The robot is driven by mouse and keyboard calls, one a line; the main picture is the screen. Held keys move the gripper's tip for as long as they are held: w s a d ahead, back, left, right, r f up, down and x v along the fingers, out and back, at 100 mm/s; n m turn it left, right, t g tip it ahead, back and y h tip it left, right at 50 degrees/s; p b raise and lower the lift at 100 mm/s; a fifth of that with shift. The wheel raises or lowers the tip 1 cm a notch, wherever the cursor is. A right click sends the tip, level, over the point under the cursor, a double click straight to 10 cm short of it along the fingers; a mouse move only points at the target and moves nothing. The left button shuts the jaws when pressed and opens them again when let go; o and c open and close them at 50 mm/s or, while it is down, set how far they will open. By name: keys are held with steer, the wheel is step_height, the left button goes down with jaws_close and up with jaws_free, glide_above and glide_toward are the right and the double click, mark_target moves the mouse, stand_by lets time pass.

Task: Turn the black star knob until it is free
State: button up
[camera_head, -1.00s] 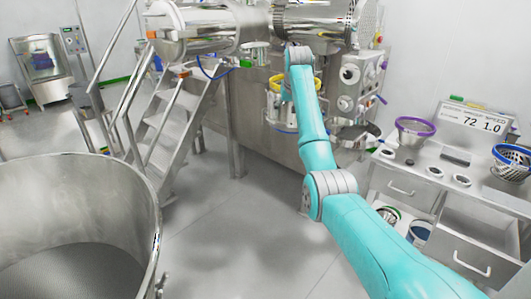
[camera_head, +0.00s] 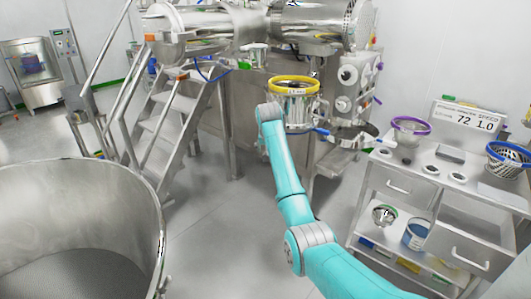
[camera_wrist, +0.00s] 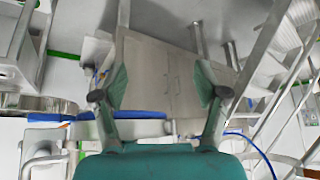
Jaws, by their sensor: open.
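I cannot make out a black star knob for certain in either view. The steel machine (camera_head: 250,100) stands at the centre back of the head view. Its side panel (camera_head: 352,90) carries round fittings with dark centres, too small to tell apart. My arm reaches toward the machine, and its end is in front of the yellow-rimmed steel vessel (camera_head: 293,108). My gripper (camera_wrist: 160,95) shows in the wrist view with its two fingers wide apart and nothing between them. Beyond the fingers is a flat grey metal surface (camera_wrist: 160,70). In the head view the fingers are hidden.
A large open steel bowl (camera_head: 80,195) fills the lower left. Metal steps with rails (camera_head: 165,115) stand left of the machine. A steel bench (camera_head: 405,185) at right holds a purple-rimmed funnel (camera_head: 411,128) and a blue-rimmed basket (camera_head: 508,160). The floor (camera_head: 215,230) between is clear.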

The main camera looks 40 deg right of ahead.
steer(key=shift+a+f, duration=0.35)
steer(key=shift+f, duration=0.25)
steer(key=shift+w, duration=0.1)
